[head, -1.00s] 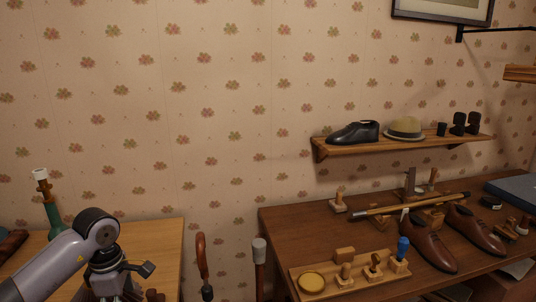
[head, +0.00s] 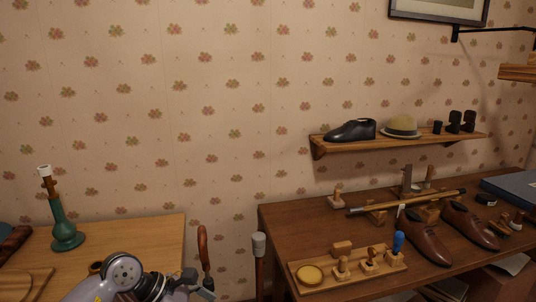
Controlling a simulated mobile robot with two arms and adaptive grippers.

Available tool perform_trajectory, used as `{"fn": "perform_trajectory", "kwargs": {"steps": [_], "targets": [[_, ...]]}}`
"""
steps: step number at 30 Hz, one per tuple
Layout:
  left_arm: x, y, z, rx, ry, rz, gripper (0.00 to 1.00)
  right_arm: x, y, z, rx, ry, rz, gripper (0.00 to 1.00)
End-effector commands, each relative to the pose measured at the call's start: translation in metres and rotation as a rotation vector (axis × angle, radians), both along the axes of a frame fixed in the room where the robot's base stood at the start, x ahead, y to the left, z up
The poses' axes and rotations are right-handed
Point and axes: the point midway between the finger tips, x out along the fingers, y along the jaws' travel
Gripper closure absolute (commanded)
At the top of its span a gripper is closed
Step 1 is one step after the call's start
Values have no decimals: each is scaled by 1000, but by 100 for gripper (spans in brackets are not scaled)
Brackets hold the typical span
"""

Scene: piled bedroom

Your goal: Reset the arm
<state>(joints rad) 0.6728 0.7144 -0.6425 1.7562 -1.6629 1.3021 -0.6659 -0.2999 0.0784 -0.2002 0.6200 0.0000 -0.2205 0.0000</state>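My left arm comes in at the bottom left of the head view, in front of the light wooden table (head: 150,232). Its grey, rounded joints are at the bottom edge. Part of my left gripper (head: 186,280) shows low beside them, but its fingertips are cut off or hidden, so I cannot tell whether it is open or holds anything. My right arm and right gripper are out of view.
A green bottle-like object (head: 66,235) stands on the left table. A wooden cane handle (head: 203,248) and a white-topped stick (head: 259,245) stand between the tables. The right dark table (head: 300,225) holds brown shoes (head: 427,240) and a tool tray (head: 375,272).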

Motion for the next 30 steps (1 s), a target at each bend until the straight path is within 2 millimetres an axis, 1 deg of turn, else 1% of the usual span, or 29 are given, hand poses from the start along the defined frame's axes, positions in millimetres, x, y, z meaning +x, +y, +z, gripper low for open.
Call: {"fn": "perform_trajectory", "kwargs": {"steps": [1, 2, 3, 5, 6, 8, 9, 10, 11, 12, 14, 16, 17, 18, 20, 21, 23, 24, 26, 27, 29, 30], "targets": [[-8, -29, 9, -134, 14, 20, 0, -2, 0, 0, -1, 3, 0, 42], [-12, -45, 18, -225, 24, 41, 0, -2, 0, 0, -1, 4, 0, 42], [-15, -66, 34, -358, 44, 78, 0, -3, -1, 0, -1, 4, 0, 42], [-20, -89, 60, -559, 88, 147, 0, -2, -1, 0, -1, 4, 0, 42], [-21, -98, 79, -690, 123, 202, 0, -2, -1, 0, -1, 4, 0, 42], [-19, -104, 106, -883, 187, 294, 0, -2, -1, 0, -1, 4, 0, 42], [-17, -102, 121, -1008, 238, 362, 0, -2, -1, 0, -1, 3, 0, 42], [-14, -99, 132, -1100, 278, 418, 0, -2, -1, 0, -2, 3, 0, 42], [-10, -93, 141, -1188, 320, 476, 0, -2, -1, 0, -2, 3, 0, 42], [-5, -82, 150, -1304, 379, 560, 0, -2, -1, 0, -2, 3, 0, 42], [3, -62, 157, -1468, 475, 695, 0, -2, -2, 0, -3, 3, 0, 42], [13, -32, 154, -1643, 598, 868, 0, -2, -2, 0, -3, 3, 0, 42], [15, -19, 148, -1712, 653, 948, 0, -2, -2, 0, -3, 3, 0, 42], [18, 0, 137, -1800, 727, 1060, 0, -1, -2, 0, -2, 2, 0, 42], [18, 27, 114, -1915, 840, 1238, 0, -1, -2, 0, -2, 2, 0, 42], [15, 43, 95, -1982, 917, 1364, 0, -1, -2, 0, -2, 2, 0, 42], [6, 66, 62, -2066, 1030, 1565, 0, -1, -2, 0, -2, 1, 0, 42], [-5, 79, 37, -2107, 1105, 1708, 0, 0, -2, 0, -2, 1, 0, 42], [-27, 93, -1, -2147, 1217, 1929, 0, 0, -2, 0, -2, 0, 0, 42], [-44, 100, -24, 2007, -1193, -1929, 0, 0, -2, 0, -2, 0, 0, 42], [-71, 105, -54, 1808, -1148, -1910, 0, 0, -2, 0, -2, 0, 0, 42], [-88, 107, -70, 1695, -1119, -1899, 0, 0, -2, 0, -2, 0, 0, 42]]}}
